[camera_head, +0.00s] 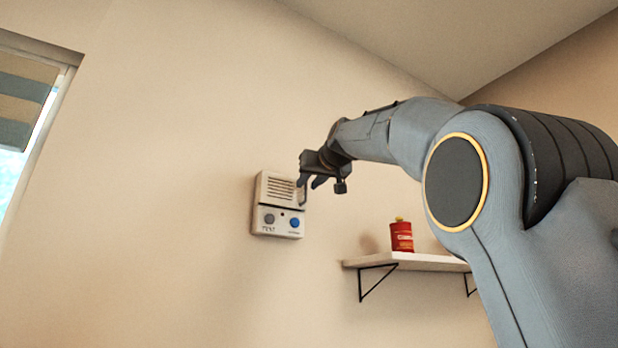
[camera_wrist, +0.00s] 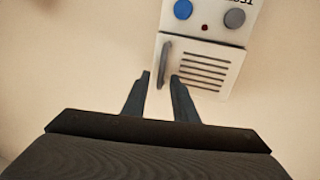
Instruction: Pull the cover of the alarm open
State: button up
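The alarm (camera_head: 262,219) is a white box on the wall, with a grey button and a blue button on its lower part. Its slotted cover (camera_head: 270,187) is the upper part and looks closed. In the wrist view the alarm appears upside down, with the cover (camera_wrist: 207,70) below the buttons. A grey upright handle (camera_wrist: 166,61) stands on the cover's left side there. My gripper (camera_wrist: 160,77) is open, with one fingertip on each side of the handle's lower end. In the head view my gripper (camera_head: 309,188) is at the cover's right edge. I cannot tell whether the fingers touch the handle.
A white wall shelf (camera_head: 420,261) on black brackets is to the lower right of the alarm, with a red can (camera_head: 401,237) on it. A window (camera_head: 25,105) is at the far left. The wall around the alarm is bare.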

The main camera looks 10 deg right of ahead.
jog(key=shift+w, duration=0.5)
grip_shut()
dwell(1.2)
